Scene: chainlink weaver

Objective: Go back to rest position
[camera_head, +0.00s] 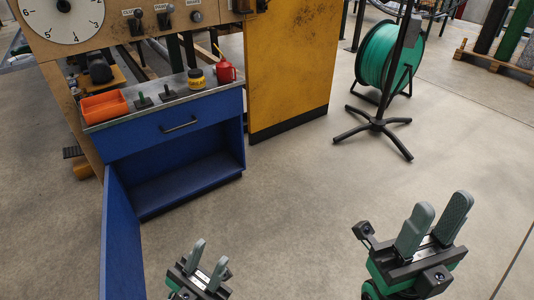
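My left gripper (209,266) is at the bottom of the head view, left of the middle. Its two grey fingers stand apart with nothing between them. My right gripper (435,226) is at the lower right, larger in the picture. Its two grey fingers point up, with a gap between them and nothing held. Both grippers are over the bare floor, clear of the blue cabinet (180,128).
The cabinet's blue door (121,240) hangs open toward me, near my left gripper. An orange tray (104,106), a yellow tin (196,79) and a red oil can (225,72) stand on top. A black stand (376,122) and green reel (377,55) are behind. The concrete floor (290,200) between is free.

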